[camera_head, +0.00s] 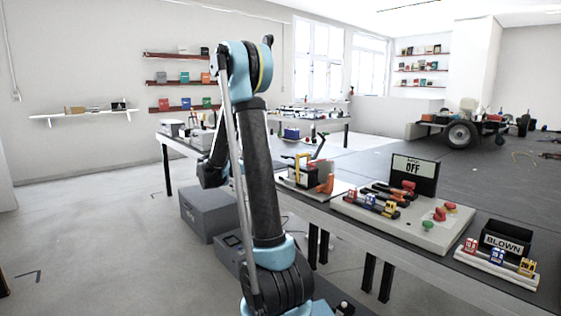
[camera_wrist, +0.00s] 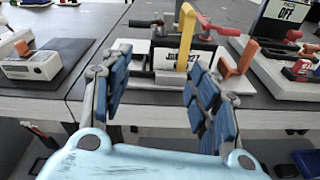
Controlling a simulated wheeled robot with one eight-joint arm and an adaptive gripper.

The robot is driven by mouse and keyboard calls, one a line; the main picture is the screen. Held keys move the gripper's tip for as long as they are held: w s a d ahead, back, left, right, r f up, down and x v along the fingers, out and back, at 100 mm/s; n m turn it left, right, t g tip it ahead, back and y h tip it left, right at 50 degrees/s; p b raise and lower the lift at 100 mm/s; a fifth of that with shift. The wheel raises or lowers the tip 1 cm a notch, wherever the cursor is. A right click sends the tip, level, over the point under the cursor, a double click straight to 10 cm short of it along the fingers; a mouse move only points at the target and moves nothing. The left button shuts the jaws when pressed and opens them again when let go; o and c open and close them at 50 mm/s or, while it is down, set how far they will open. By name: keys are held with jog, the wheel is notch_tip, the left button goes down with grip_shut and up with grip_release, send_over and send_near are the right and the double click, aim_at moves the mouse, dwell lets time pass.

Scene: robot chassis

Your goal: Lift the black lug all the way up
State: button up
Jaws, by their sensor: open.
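A fixture with a white base (camera_wrist: 270,90) stands on the table ahead of my gripper in the wrist view. It has a white label panel, a yellow upright (camera_wrist: 186,35), an orange lever (camera_wrist: 240,63) and dark parts with red ends. Which dark part is the black lug I cannot tell for certain. My gripper (camera_wrist: 158,62) is open, its blue-padded fingers on either side of the label panel in the picture. In the head view my arm hides the gripper.
A white device (camera_wrist: 32,65) sits left of the fixture in the wrist view. A black BLOWN bin (camera_head: 506,240) stands at the far right. Grey boxes (camera_head: 212,212) lie below the table.

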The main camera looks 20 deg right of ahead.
jog(key=w+d+n, duration=0.1)
jog(key=w+d, duration=0.3)
jog(key=d, duration=0.3)
jog(key=w+d+n+h, duration=0.1)
jog(key=w+d, duration=0.4)
jog(key=d, duration=0.2)
jog(key=shift+w+d+f+t, duration=0.15)
jog(key=shift+w+d+t, duration=0.15)
jog(key=shift+d+t, duration=0.1)
